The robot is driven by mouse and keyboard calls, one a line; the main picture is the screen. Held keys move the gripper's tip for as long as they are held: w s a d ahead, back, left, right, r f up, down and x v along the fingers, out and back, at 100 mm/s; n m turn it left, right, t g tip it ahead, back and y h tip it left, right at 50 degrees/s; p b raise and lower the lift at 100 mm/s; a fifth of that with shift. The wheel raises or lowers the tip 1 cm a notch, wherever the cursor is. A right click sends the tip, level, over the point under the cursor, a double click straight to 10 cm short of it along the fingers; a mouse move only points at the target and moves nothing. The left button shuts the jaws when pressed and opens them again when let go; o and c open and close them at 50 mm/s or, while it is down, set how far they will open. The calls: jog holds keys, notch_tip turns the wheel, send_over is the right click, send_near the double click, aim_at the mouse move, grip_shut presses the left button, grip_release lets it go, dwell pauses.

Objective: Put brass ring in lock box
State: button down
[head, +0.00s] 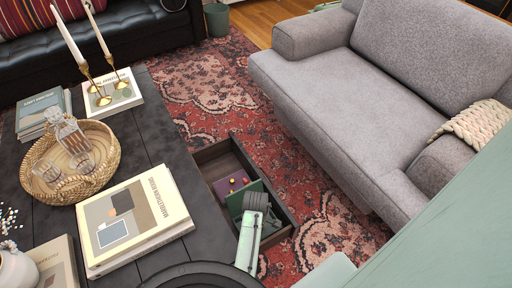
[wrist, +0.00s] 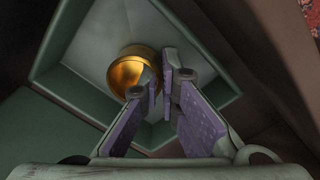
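The brass ring (wrist: 124,73) is at my fingertips in the wrist view, mostly left of them. My gripper (wrist: 163,78) has its two purple-padded fingers close together, with the ring's right edge between the tips; the left finger covers part of it. Behind the ring is the inside of a pale green, square-walled box (wrist: 80,50), which I take as the lock box. In the head view, my gripper (head: 247,220) points down over the dark green box (head: 235,201) in the open drawer. The ring cannot be made out there.
The dark coffee table (head: 160,125) bears books (head: 135,217), a woven tray (head: 113,160) and candlesticks. A grey sofa (head: 330,110) stands to the right, with rug between.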

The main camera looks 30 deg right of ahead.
jog(key=shift+f, duration=0.2)
jog(key=c, duration=1.8)
grip_release()
jog(key=shift+r, duration=0.1)
